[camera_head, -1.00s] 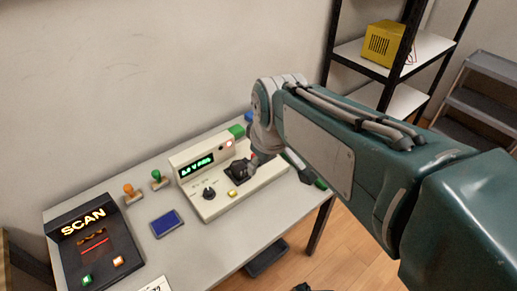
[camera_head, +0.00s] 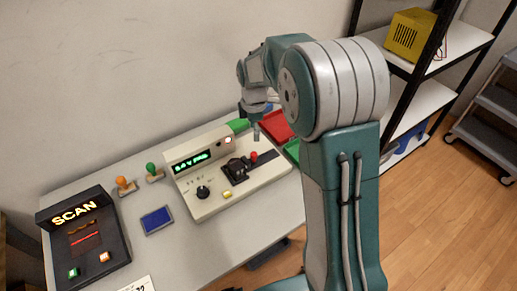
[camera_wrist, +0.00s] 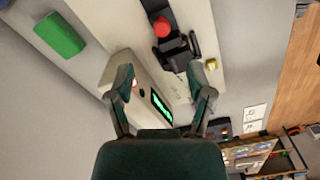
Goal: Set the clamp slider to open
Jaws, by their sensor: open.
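The beige instrument (camera_head: 215,200) with a lit green display (camera_head: 191,162) stands on the table. On its top is a black clamp (camera_head: 236,169), with a red knob (camera_head: 253,155) beside it on a dark track (camera_head: 267,156). In the wrist view the red knob (camera_wrist: 163,27) and black clamp (camera_wrist: 172,52) lie just beyond my fingertips. My gripper (camera_head: 256,122) is above the back of the instrument, apart from the knob. In the wrist view my gripper (camera_wrist: 159,76) has its fingers spread with nothing between them. My arm hides part of the table's right side.
A black SCAN box (camera_head: 85,240), a blue pad (camera_head: 157,220), orange (camera_head: 125,184) and green (camera_head: 153,171) stamps stand left of the instrument. A wall runs along the back; a shelf (camera_head: 430,95) stands right.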

